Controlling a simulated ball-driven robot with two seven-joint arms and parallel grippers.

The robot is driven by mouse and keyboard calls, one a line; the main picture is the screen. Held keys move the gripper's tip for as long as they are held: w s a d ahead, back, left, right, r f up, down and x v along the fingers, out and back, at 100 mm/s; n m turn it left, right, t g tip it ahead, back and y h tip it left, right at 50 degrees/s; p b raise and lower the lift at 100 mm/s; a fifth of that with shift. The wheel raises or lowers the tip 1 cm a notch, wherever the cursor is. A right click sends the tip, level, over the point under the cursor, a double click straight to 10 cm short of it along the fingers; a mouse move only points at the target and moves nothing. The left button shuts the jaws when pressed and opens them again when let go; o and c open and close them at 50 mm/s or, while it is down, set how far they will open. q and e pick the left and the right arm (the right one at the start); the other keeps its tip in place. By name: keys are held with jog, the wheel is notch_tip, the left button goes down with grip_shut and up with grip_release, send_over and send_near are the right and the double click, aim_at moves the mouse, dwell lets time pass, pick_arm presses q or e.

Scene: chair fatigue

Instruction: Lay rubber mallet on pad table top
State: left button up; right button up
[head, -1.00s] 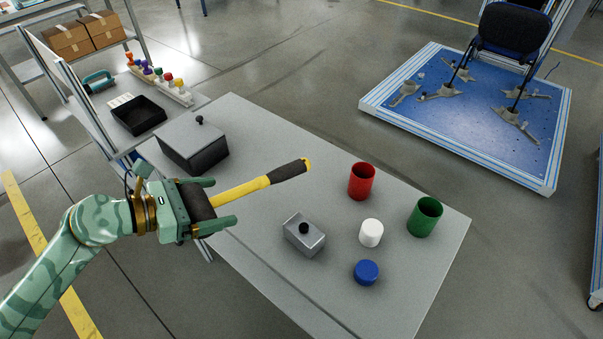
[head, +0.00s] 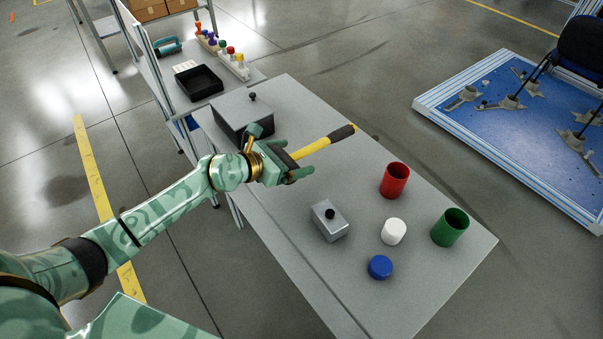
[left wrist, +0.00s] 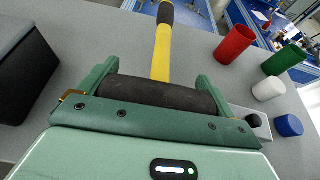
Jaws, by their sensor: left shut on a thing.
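The rubber mallet has a black head and a yellow handle (head: 311,148) with a black grip end. My left gripper (head: 287,163) is shut on the mallet's black head, with the handle pointing away to the upper right. In the left wrist view the mallet head (left wrist: 157,94) lies between the two green fingers. The mallet is over the grey table top (head: 290,245); I cannot tell whether it touches the surface. My right gripper is not in view.
A dark box with a grey lid (head: 242,112) stands just behind the gripper. A small silver box (head: 330,220), red cup (head: 394,180), white cylinder (head: 393,231), green cup (head: 450,227) and blue cylinder (head: 380,267) stand to the right. The table's middle is clear.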

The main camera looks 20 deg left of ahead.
aim_at(301, 182)
pick_arm(q)
jog(key=d+f, duration=0.2)
jog(key=shift+w+d+f+b, duration=0.1)
jog(key=shift+w+f+b, duration=0.2)
jog(key=shift+f+b, duration=0.1)
notch_tip(301, 182, down, 4)
jog(key=shift+d+r+b, duration=0.1)
jog(key=shift+r+b, duration=0.15)
jog(key=shift+b, duration=1)
jog(key=shift+r, duration=0.2)
jog(key=shift+f, duration=0.15)
jog(key=o, duration=1.1)
jog(key=shift+c, duration=0.2)
jog(key=shift+r, duration=0.25)
jog(key=p+v, duration=0.4)
jog(key=v, duration=0.8)
jog(key=shift+f, duration=0.2)
